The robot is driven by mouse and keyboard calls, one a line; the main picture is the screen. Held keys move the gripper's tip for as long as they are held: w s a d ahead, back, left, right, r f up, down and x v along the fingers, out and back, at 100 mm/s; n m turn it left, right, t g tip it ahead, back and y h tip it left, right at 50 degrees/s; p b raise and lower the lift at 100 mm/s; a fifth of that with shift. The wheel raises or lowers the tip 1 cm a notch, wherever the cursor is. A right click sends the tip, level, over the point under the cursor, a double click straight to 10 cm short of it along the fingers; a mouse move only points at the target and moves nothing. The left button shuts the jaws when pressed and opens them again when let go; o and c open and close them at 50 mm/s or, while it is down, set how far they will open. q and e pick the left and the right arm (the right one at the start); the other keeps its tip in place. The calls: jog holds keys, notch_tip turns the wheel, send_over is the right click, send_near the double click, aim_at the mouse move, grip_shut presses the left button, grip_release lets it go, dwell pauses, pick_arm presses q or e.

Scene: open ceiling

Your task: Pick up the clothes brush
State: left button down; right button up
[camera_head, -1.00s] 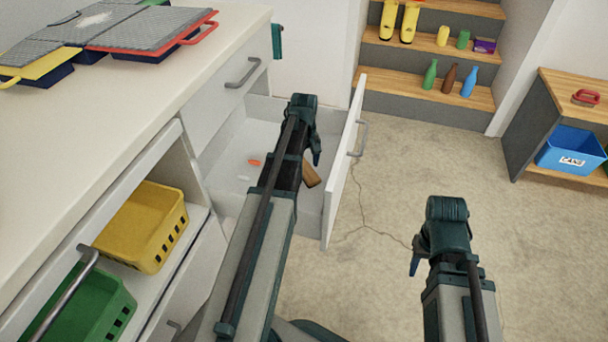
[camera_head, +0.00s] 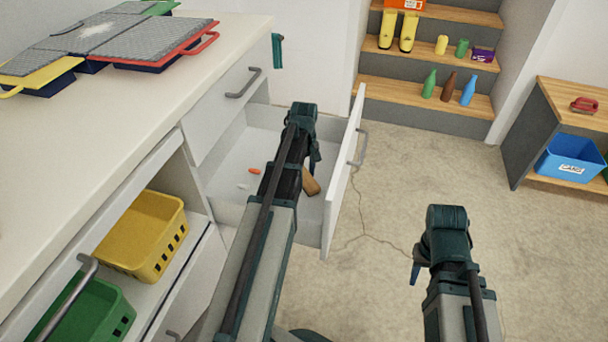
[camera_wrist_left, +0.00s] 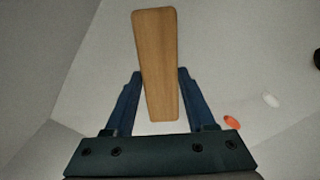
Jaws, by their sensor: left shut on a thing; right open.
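The clothes brush shows as a light brown wooden piece (camera_wrist_left: 158,60) between the fingers of my left gripper (camera_wrist_left: 160,90) in the left wrist view. The gripper is shut on it, with a blue finger against each side. In the head view the brush (camera_head: 311,182) is partly hidden by my left arm, over the open drawer (camera_head: 230,165). My left gripper (camera_head: 314,160) is over the drawer, its fingertips mostly hidden there. My right gripper (camera_head: 415,262) is open and empty above the floor to the right. Bristles are not visible.
A small orange item (camera_head: 254,171) and a white item (camera_head: 243,186) lie in the drawer. The drawer front (camera_head: 344,180) stands close to the right of my left gripper. The counter (camera_head: 150,70) is at the left. Open floor (camera_head: 400,170) lies to the right.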

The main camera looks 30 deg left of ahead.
aim_at(304, 175)
pick_arm(q)
notch_tip(304, 175, up, 10)
jog(key=p, duration=1)
jog(key=c, duration=0.9)
grip_release()
jog(key=c, duration=0.5)
